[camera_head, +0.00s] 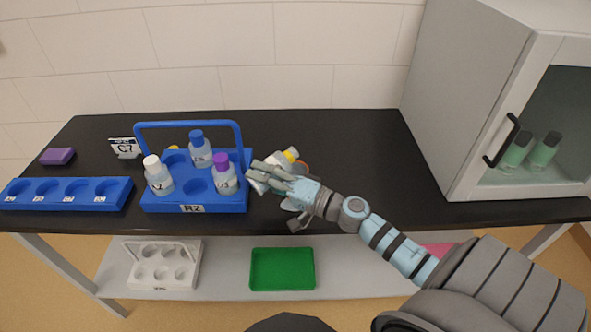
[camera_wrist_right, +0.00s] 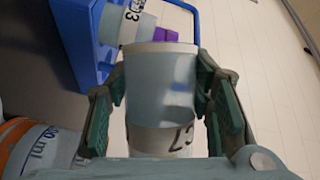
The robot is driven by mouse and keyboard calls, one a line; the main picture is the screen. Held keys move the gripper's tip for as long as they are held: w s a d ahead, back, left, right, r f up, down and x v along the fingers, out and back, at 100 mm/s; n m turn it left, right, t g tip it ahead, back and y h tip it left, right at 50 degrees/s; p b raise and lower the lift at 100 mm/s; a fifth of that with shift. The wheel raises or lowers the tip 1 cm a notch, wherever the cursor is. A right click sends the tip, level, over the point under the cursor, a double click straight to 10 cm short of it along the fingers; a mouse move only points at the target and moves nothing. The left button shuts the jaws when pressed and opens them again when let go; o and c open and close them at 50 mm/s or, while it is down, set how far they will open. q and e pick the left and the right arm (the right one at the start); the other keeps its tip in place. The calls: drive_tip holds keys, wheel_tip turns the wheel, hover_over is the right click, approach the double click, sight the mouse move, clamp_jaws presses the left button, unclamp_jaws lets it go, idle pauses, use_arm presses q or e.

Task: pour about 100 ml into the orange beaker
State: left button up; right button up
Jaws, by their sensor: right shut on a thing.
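My right gripper (camera_head: 262,180) is shut on a pale bottle (camera_wrist_right: 160,85), seen between both fingers in the right wrist view with a white rim and a dark-lettered label. In the right wrist view the beaker (camera_wrist_right: 40,150), with an orange band and ml markings, is at the lower left, apart from the bottle. Its contents cannot be told. My left gripper is out of view.
A blue handled rack (camera_head: 215,203) with several capped bottles stands just left of my gripper. A blue holed tray (camera_head: 65,205), a purple block (camera_head: 57,156) and a sign (camera_head: 124,148) lie farther left. A glass-doored cabinet (camera_head: 480,100) stands right. The black tabletop (camera_head: 370,140) is clear before it.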

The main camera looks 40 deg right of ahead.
drive_tip(key=shift+a+r+m+b, duration=0.15)
drive_tip(key=shift+r+m+b, duration=0.35)
drive_tip(key=shift+r+m, duration=0.1)
idle(1.2)
drive_tip(key=shift+m+t+b, duration=0.3)
drive_tip(key=shift+t+b, duration=0.2)
drive_tip(key=shift+b, duration=0.05)
idle(0.4)
